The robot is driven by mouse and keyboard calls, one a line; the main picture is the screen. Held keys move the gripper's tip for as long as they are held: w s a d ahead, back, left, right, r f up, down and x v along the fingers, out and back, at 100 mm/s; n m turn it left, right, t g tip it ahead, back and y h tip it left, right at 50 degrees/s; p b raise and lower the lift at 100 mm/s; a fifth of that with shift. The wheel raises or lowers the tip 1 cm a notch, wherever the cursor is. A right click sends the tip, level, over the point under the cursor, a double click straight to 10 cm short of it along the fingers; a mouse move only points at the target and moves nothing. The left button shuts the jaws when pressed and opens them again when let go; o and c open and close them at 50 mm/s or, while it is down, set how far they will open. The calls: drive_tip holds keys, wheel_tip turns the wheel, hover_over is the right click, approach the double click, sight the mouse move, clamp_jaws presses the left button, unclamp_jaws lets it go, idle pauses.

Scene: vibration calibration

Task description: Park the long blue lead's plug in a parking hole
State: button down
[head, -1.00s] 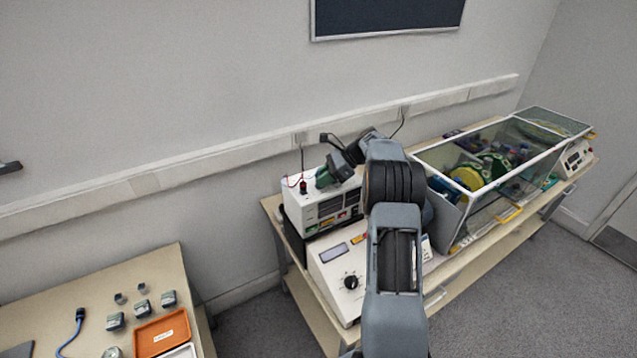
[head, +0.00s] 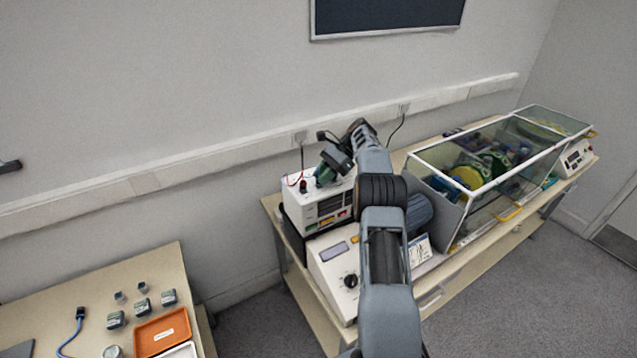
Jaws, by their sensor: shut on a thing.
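My gripper (head: 322,179) is over the top of the white instrument (head: 309,212) at the left end of the far bench, tilted down to the left. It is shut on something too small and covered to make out. No long blue lead or its plug shows clearly at the gripper. A blue lead (head: 72,338) with a dark end lies on the near left table; I cannot tell whether it is the long one. No parking hole can be made out; my arm hides part of the bench.
A sloped control box (head: 326,276) with a knob stands before the instrument. A glass-walled enclosure (head: 480,200) fills the bench's right side. The left table (head: 40,308) holds small grey blocks (head: 117,319) and an orange tray (head: 163,331). Open floor lies between.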

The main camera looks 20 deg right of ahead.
drive_tip(key=shift+f, duration=0.25)
drive_tip(key=c, duration=0.9)
unclamp_jaws()
drive_tip(key=shift+r, duration=0.1)
drive_tip(key=shift+c, duration=0.2)
drive_tip(key=shift+c, duration=0.4)
drive_tip(key=shift+s+m+t+b, duration=0.2)
drive_tip(key=shift+m+t+b, duration=1)
drive_tip(key=shift+m+b, duration=0.35)
drive_tip(key=shift+f+m+t+h+b, duration=0.2)
drive_tip(key=shift+m+t+h+b, duration=0.3)
drive_tip(key=shift+m+t+b, duration=0.8)
